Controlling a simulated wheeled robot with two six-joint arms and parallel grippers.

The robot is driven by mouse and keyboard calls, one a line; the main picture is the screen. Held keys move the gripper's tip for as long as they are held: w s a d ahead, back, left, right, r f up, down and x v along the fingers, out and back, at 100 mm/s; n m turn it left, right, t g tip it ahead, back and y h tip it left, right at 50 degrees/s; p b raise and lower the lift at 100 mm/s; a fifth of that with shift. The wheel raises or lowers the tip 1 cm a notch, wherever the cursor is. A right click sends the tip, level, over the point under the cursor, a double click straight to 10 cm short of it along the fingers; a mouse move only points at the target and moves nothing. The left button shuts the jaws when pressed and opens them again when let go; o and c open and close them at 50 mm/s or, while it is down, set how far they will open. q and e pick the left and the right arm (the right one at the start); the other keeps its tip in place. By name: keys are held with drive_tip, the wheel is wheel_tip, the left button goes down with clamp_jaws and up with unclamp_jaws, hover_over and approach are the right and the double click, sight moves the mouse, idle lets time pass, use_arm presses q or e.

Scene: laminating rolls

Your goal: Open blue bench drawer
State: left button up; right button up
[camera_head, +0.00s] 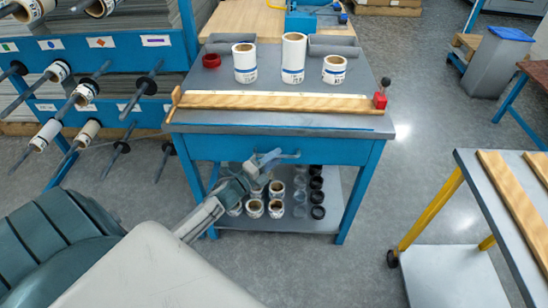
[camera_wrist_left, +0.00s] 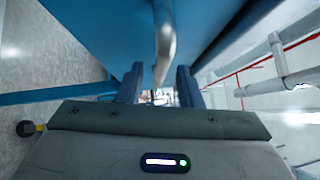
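The blue bench (camera_head: 378,160) stands ahead with a grey top. Its blue drawer front (camera_head: 225,148) lies under the top and looks shut, flush with the frame. My left gripper (camera_head: 268,158) is at the drawer's handle, right of the front's middle, and hides part of it. In the left wrist view the handle (camera_wrist_left: 165,40) is a metal bar that runs down toward the gap between my two fingers (camera_wrist_left: 157,88). The fingers stand apart, with space beside the bar; whether either touches it I cannot tell. My right gripper is not in view.
On the bench top are white rolls (camera_head: 293,58), a red ring (camera_head: 211,60) and a wooden bar (camera_head: 275,102). The lower shelf (camera_head: 335,185) holds several rolls and dark rings. A rack with spindles (camera_head: 150,85) stands left, a trolley (camera_head: 470,165) right. Floor between bench and trolley is clear.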

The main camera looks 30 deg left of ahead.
use_arm(q)
drive_tip(key=shift+w, duration=0.1)
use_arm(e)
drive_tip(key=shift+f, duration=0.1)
use_arm(q)
clamp_jaws()
